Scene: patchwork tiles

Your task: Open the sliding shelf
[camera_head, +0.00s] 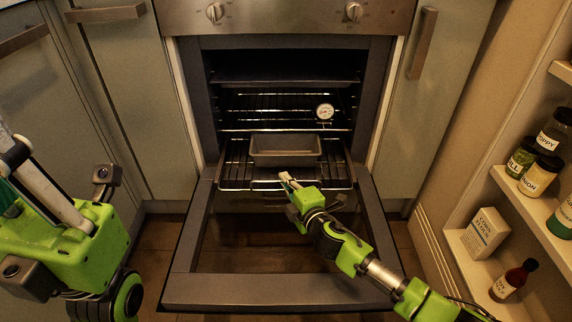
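The sliding shelf is a wire oven rack (234,172) low in the open oven. It sticks out part of the way over the lowered door, and a grey rectangular baking pan (285,158) rests on it. My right gripper (287,180) reaches in from the lower right, with its fingertips at the middle of the rack's front bar. I cannot tell whether the fingers are shut on the bar or only beside it. Green and dark links of my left arm show at the lower left, away from the oven. I cannot make out the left gripper.
The oven door (262,290) is folded down in front. Another wire rack (262,113), with a round dial thermometer (324,112), sits higher inside. Cabinets flank the oven. At right, a shelf unit (536,208) holds jars, a box (484,233) and a bottle (514,279).

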